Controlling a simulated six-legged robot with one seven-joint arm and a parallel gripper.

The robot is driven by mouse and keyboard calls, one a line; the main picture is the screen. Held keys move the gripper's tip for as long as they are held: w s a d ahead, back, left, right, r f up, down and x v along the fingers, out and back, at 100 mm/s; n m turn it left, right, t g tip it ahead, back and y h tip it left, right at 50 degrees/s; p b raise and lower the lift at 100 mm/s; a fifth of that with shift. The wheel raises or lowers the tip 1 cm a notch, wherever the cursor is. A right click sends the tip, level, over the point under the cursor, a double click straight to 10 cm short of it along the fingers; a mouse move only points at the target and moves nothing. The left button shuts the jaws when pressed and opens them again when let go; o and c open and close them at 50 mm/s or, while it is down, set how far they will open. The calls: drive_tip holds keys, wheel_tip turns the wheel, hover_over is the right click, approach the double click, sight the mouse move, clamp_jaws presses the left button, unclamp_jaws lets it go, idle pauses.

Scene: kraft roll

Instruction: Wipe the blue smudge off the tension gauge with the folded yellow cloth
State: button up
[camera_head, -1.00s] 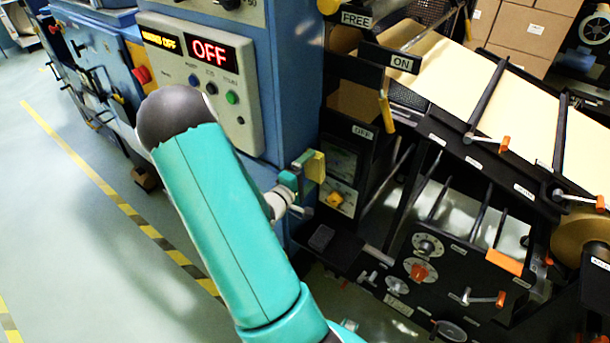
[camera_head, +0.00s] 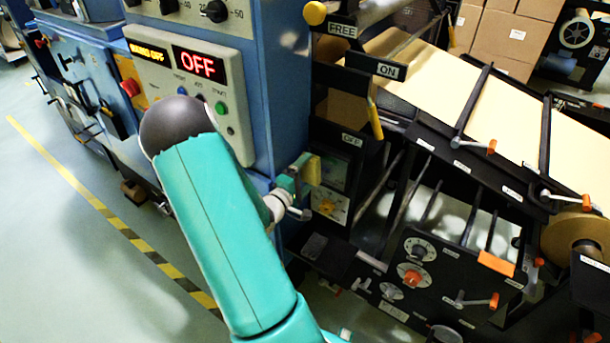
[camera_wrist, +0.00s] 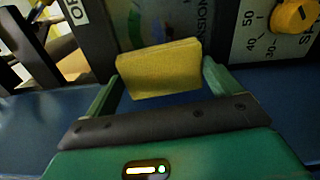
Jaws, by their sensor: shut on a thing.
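My gripper (camera_wrist: 160,84) is shut on the folded yellow cloth (camera_wrist: 158,66), which sits between both green fingertips. In the head view the cloth (camera_head: 311,169) stands just left of the tension gauge (camera_head: 334,172), at the end of my gripper (camera_head: 300,178). In the wrist view the gauge (camera_wrist: 150,18) lies behind the cloth, with part of its dark face and the lettering "TENSION" showing. The cloth hides its lower part. I cannot tell whether cloth and gauge touch. I cannot clearly make out the blue smudge.
A yellow knob (camera_head: 327,207) on a pale dial plate is below the gauge, and to its right in the wrist view (camera_wrist: 294,14). A blue cabinet with a control panel (camera_head: 190,85) stands left. Black bars and a kraft web (camera_head: 440,75) are to the right. Open floor (camera_head: 60,260) lies left.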

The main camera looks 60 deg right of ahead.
drive_tip(key=shift+s+d, duration=0.1)
drive_tip(key=shift+d, duration=0.75)
drive_tip(key=shift+s+a, duration=0.2)
drive_tip(key=shift+s, duration=0.75)
drive_tip(key=shift+s+a, duration=0.2)
drive_tip(key=shift+s, duration=0.7)
drive_tip(key=shift+s+a, duration=0.15)
drive_tip(key=shift+s, duration=1.7)
drive_tip(key=shift+a, duration=0.1)
drive_tip(key=shift+w, duration=0.1)
drive_tip(key=shift+w+d, duration=0.2)
drive_tip(key=shift+w, duration=1)
drive_tip(key=shift+w+d, duration=0.25)
drive_tip(key=shift+w, duration=1)
drive_tip(key=shift+w+d, duration=0.2)
drive_tip(key=shift+w, duration=1)
